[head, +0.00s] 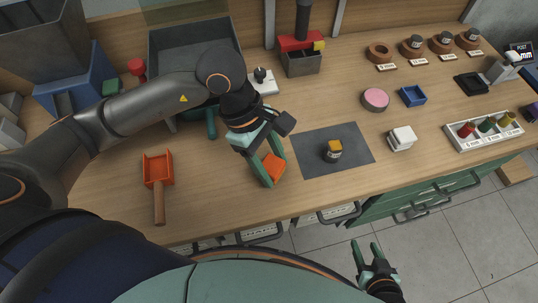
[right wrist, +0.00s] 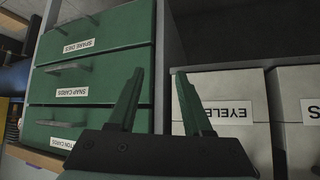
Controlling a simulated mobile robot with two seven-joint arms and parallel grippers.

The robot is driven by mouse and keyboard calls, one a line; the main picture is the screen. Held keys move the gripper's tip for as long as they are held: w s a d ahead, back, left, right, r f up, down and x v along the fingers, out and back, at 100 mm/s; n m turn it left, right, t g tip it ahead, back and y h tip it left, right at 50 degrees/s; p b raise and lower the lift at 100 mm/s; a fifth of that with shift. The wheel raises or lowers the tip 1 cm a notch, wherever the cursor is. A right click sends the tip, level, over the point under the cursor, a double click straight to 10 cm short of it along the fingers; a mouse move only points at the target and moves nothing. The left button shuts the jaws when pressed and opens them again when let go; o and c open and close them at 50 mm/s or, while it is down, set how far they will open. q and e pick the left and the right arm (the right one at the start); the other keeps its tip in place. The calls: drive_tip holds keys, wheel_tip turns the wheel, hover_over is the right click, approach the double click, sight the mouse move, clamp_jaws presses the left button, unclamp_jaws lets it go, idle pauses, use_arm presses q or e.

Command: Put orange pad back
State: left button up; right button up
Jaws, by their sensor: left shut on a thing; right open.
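The orange pad (head: 273,166) is held between the green fingers of my left gripper (head: 270,172), over the wooden bench just left of the dark grey mat. Whether the pad touches the bench is hard to tell.
A small jar with a yellow-orange top (head: 333,151) stands on the grey mat (head: 362,157). An orange scoop (head: 159,172) lies left. Green drawers (right wrist: 95,85) front the bench.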

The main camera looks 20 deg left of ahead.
use_arm(q)
drive_tip(key=shift+w+f, duration=0.1)
drive_tip(key=shift+f, duration=0.35)
drive_tip(key=o, duration=1.2)
drive_tip(key=shift+r, duration=0.1)
drive_tip(key=shift+r, duration=0.45)
drive_tip(key=v, duration=1.1)
drive_tip(key=shift+a+r, duration=0.15)
drive_tip(key=shift+a, duration=0.1)
